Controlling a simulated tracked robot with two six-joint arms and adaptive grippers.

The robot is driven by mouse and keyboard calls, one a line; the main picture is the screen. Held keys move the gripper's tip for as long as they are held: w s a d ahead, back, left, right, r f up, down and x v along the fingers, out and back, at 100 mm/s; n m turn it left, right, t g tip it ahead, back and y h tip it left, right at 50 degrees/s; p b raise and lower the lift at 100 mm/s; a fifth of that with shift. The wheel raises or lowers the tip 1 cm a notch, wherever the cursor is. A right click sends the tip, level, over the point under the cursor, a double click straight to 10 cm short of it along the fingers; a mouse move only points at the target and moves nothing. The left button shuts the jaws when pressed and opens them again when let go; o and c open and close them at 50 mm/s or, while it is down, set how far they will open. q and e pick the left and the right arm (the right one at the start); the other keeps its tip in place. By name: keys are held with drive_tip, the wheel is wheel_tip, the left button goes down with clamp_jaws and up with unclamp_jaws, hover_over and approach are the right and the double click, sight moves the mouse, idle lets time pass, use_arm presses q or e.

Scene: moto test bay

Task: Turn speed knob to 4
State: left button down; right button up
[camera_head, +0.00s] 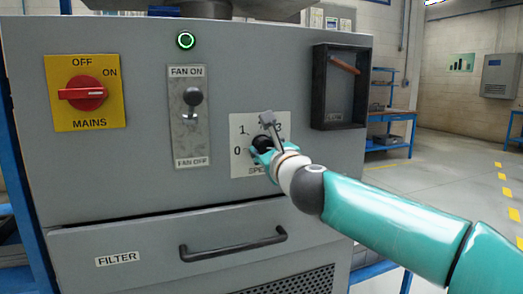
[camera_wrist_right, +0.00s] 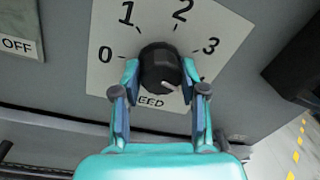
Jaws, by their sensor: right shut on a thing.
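The black speed knob (camera_head: 261,143) sits on a pale dial plate (camera_head: 240,126) on the grey machine front. In the right wrist view the knob (camera_wrist_right: 160,66) is in the middle of the dial plate (camera_wrist_right: 222,28), with 0, 1, 2 and 3 readable around it. The 4 is mostly hidden behind a finger. A short white mark on the knob points to the lower right. My right gripper (camera_head: 264,153) is shut on the knob, one finger on each side, as the right wrist view (camera_wrist_right: 160,72) shows. My left gripper is out of view.
Left of the dial are the fan lever (camera_head: 192,97), standing near FAN ON, and the red mains switch (camera_head: 84,94). A green light (camera_head: 185,41) glows above. A filter drawer handle (camera_head: 233,246) juts out below. A black framed box (camera_head: 341,86) is to the right.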

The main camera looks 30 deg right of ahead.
drive_tip(key=shift+r, duration=0.1)
drive_tip(key=o, duration=0.9)
drive_tip(key=shift+w, duration=0.15)
drive_tip(key=shift+o, duration=1.2)
drive_tip(key=shift+w, duration=0.15)
drive_tip(key=shift+f, duration=0.2)
drive_tip(key=v, duration=1.2)
